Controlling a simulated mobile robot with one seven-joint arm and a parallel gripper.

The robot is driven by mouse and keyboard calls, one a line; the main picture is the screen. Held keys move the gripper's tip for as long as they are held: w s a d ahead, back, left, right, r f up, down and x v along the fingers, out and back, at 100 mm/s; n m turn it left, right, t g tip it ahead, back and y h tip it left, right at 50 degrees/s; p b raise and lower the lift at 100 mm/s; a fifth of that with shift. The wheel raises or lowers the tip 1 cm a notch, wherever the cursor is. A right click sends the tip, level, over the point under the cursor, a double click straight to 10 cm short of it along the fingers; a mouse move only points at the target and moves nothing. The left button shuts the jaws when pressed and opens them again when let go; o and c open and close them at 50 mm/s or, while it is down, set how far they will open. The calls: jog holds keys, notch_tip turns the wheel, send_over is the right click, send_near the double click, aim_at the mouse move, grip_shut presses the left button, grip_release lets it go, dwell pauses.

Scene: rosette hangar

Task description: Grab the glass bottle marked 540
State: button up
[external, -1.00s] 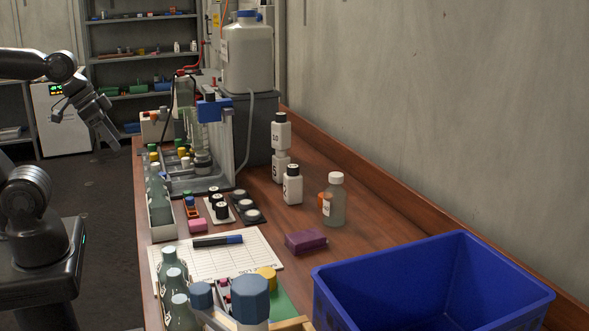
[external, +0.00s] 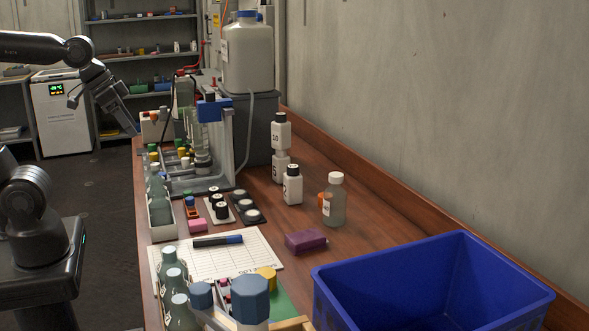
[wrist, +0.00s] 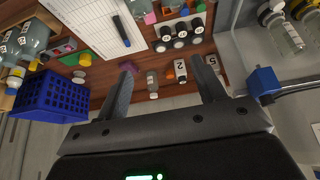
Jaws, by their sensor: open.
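Several glass bottles are in view, but I cannot read 540 on any of them. A clear bottle with a white cap and small label (external: 334,203) stands upright on the bench. It also shows in the wrist view (wrist: 152,82), between my fingers but well beyond them. Greenish glass bottles (external: 174,283) stand at the near left bench corner; they show at upper left in the wrist view (wrist: 33,38). More glass bottles (external: 158,197) stand in a white holder along the left edge. My gripper (external: 132,128) is open and empty, above the bench's far left edge; its fingers show in the wrist view (wrist: 164,66).
White numbered bottles (external: 292,185) stand beside the clear bottle. A blue bin (external: 430,285) is at the near right. A tall apparatus (external: 212,150) and a large jug (external: 247,55) stand at the back. A purple block (external: 306,241) lies on the open wood.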

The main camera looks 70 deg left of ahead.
jog(key=w+d+r, duration=0.2)
jog(key=w+r, duration=0.2)
jog(key=w, duration=0.8)
jog(key=g, duration=0.1)
send_over(334, 175)
jog(key=s, duration=0.3)
notch_tip(334, 175, down, 12)
jog(key=x, duration=1)
jog(key=shift+f, duration=0.2)
jog(key=shift+c, duration=0.4)
jog(key=shift+s, duration=0.1)
jog(key=c, duration=0.9)
jog(key=shift+f, duration=0.15)
grip_shut()
